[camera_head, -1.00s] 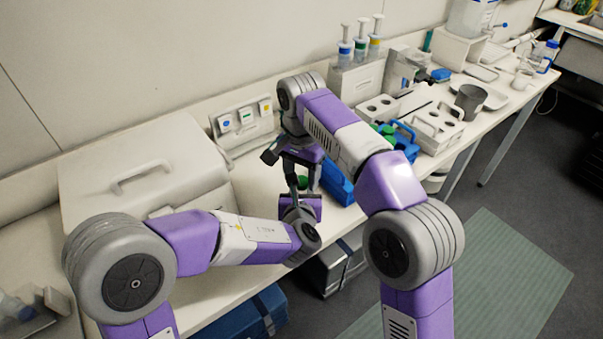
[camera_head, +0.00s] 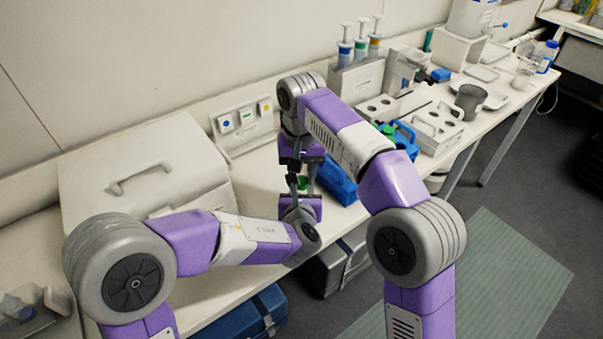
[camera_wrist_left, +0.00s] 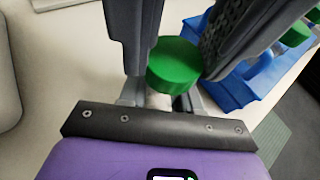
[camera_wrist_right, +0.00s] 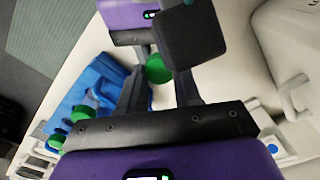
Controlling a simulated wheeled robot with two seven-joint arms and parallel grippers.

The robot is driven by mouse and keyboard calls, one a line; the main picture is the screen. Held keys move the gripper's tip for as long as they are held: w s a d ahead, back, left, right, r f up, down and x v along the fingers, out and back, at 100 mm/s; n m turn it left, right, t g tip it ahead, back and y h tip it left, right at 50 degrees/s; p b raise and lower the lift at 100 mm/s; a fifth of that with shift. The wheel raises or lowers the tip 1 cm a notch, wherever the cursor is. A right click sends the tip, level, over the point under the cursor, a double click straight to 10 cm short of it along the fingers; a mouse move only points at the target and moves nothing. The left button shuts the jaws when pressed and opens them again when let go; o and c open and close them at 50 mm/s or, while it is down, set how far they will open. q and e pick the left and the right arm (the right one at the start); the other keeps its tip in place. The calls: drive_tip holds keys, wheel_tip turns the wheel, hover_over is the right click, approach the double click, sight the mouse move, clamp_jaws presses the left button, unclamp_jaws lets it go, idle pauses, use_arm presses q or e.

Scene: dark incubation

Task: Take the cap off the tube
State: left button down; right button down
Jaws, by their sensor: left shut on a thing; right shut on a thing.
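The tube's green cap (camera_wrist_left: 175,65) shows in the left wrist view, with a pale bit of the tube (camera_wrist_left: 157,100) under it. In the head view the cap (camera_head: 303,182) is small between my grippers, and in the right wrist view it (camera_wrist_right: 158,69) sits between my fingers. My right gripper (camera_head: 301,170) comes down from above and is shut on the cap. My left gripper (camera_head: 301,196) is below, shut on the tube, which is mostly hidden by fingers. I cannot tell whether cap and tube are apart.
A blue rack (camera_head: 338,182) is close on the right; the right wrist view shows green caps (camera_wrist_right: 80,113) at it. A large white box (camera_head: 140,170) stands left, and a panel with coloured buttons (camera_head: 243,122) is behind. The bench's front edge is close.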

drive_tip(key=n, duration=0.6)
drive_tip(key=shift+n, duration=0.3)
drive_tip(key=c, duration=0.8)
unclamp_jaws()
drive_tip(key=shift+r, duration=0.1)
